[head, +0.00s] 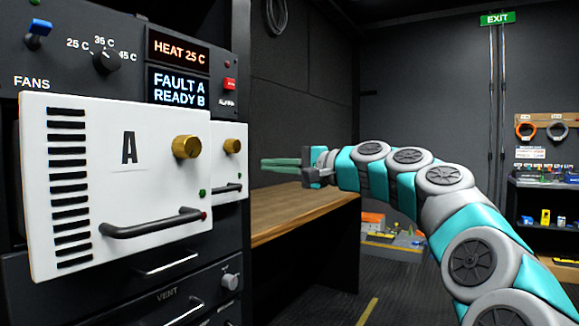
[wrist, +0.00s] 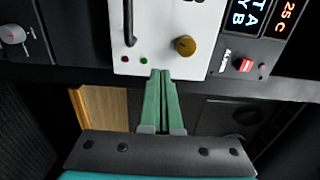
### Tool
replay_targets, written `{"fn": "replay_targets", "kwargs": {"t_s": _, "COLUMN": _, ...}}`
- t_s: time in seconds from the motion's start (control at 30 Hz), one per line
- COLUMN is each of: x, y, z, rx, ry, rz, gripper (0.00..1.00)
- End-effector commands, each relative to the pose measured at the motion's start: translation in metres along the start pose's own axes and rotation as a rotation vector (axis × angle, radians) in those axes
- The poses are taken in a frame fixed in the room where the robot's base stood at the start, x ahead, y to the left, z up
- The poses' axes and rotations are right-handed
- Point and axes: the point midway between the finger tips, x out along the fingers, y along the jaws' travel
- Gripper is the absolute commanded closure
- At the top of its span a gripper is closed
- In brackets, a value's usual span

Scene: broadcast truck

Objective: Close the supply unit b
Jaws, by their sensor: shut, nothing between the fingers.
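Supply unit B, a white panel (head: 229,165) with a brass knob (head: 232,146) and a dark handle (head: 228,189), is mostly hidden behind unit A in the head view. Its letter is hidden there. My gripper (head: 265,163) is shut and empty, its green fingers pointing left at the right side of this panel. In the wrist view the shut fingers (wrist: 160,73) reach the near edge of a white panel (wrist: 150,50) with a brass knob (wrist: 185,46), most likely unit B. I cannot tell whether they touch it.
Unit A (head: 150,185), a white panel with vent slots, a knob and a handle, stands out from the rack at the left. A wooden bench (head: 300,208) runs behind my gripper. A dark shelf (head: 545,205) stands far right. Floor beyond the bench looks partly clear.

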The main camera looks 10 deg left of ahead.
Motion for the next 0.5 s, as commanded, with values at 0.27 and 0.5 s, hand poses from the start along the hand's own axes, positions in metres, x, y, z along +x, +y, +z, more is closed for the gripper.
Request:
{"fn": "replay_targets", "kwargs": {"t_s": 0.27, "x": 0.047, "y": 0.001, "z": -0.001, "rx": 0.000, "ry": 0.001, "rz": 0.002, "gripper": 1.00}}
{"fn": "replay_targets", "kwargs": {"t_s": 0.5, "x": 0.070, "y": 0.000, "z": -0.001, "rx": 0.000, "ry": 0.001, "rz": 0.000, "gripper": 1.00}}
